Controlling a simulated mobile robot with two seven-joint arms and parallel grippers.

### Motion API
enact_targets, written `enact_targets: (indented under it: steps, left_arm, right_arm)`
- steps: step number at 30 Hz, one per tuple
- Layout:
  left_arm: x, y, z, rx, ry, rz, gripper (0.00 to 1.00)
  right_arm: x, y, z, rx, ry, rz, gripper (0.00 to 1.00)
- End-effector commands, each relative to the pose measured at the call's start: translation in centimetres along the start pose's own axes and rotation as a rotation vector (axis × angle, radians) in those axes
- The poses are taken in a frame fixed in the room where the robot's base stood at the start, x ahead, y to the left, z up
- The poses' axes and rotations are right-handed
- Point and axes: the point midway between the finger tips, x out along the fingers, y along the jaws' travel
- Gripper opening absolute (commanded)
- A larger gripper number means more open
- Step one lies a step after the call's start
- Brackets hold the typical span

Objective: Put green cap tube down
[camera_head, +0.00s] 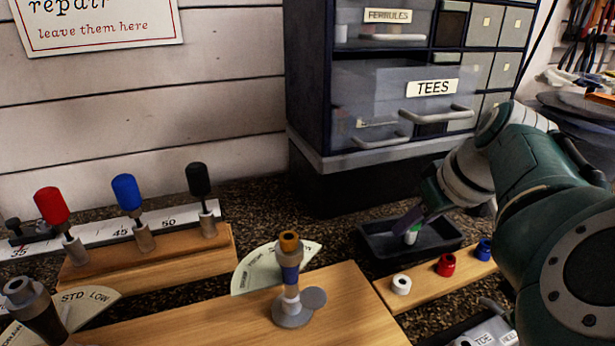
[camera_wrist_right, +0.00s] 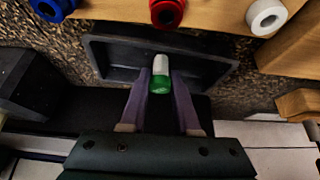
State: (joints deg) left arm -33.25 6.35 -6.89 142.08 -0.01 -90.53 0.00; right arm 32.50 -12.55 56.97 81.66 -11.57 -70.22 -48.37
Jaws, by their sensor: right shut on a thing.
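The green cap tube (camera_wrist_right: 161,76) has a white body and a green end. My right gripper (camera_wrist_right: 162,85) is shut on it between two purple fingers, over the dark tray in the right wrist view. In the head view the tube (camera_head: 412,235) shows small at the right gripper (camera_head: 411,226), above or inside the black tray (camera_head: 449,246). I cannot tell whether the tube touches the tray floor. The tray's rim also shows in the right wrist view (camera_wrist_right: 103,75). My left gripper is not in view.
A wooden strip with white (camera_head: 401,284), red (camera_head: 445,265) and blue (camera_head: 484,250) rings lies in front of the tray. A drawer cabinet (camera_head: 400,80) stands behind it. A wooden board (camera_head: 350,310) with a small stand (camera_head: 290,290) is left of the strip.

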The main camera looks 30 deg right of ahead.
Motion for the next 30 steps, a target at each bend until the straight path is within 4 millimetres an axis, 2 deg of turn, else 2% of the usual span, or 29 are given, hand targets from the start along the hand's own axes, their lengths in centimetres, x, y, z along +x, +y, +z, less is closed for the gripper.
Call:
enact_targets:
  steps: [2, 3, 10, 20, 23, 30]
  left_arm:
    - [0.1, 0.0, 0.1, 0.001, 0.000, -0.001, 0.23]
    - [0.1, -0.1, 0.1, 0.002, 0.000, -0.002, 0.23]
    - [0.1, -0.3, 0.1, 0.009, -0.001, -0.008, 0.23]
    - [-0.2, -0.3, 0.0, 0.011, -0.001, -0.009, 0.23]
    - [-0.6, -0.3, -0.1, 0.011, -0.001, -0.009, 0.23]
    - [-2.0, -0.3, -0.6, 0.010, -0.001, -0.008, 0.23]
  right_arm:
    - [0.3, 0.0, 0.2, -0.001, -0.001, 0.001, 0.00]
    - [0.2, 0.0, 0.1, -0.001, -0.001, 0.001, 0.33]
    - [0.2, 0.0, 0.1, 0.000, 0.000, 0.001, 0.59]
    - [-0.3, 0.0, -0.1, 0.001, 0.001, 0.001, 0.60]
    - [-1.4, 0.1, -0.1, 0.000, 0.000, 0.003, 0.60]
    - [-6.2, 0.1, -0.2, 0.000, 0.002, 0.004, 0.60]
